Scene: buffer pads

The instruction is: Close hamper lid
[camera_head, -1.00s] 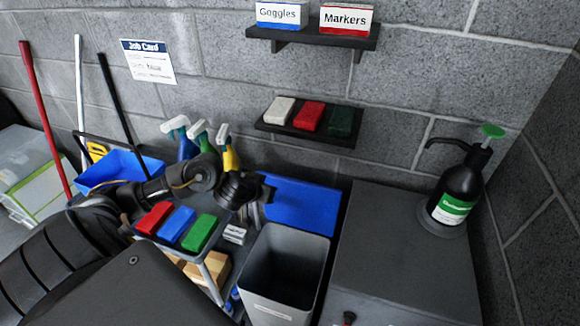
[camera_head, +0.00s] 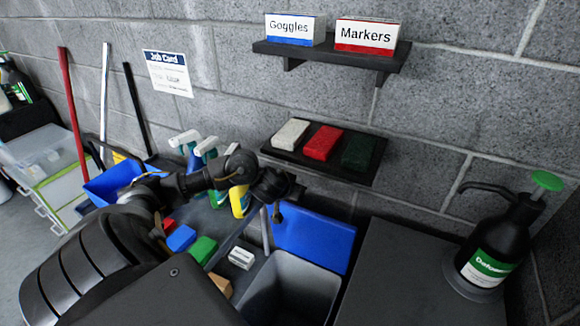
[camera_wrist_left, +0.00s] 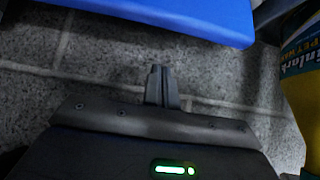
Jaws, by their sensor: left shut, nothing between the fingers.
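The hamper is a grey open-topped bin (camera_head: 290,290), cut off by the bottom edge of the head view. Its blue lid (camera_head: 318,240) stands open, tilted up at the back against the wall. The lid's blue edge (camera_wrist_left: 190,15) also crosses the top of the left wrist view. My left gripper (camera_head: 277,212) is at the lid's upper left corner in the head view. Its fingers (camera_wrist_left: 162,85) are shut and empty, with a visible gap to the lid's edge in the wrist view. My right gripper is not in view.
Spray bottles (camera_head: 240,200) stand close beside my left arm. A shelf with coloured blocks (camera_head: 322,143) hangs above the lid. A dark cabinet (camera_head: 400,275) with a black pump bottle (camera_head: 490,245) is on the right. Coloured blocks (camera_head: 202,250) lie left of the bin.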

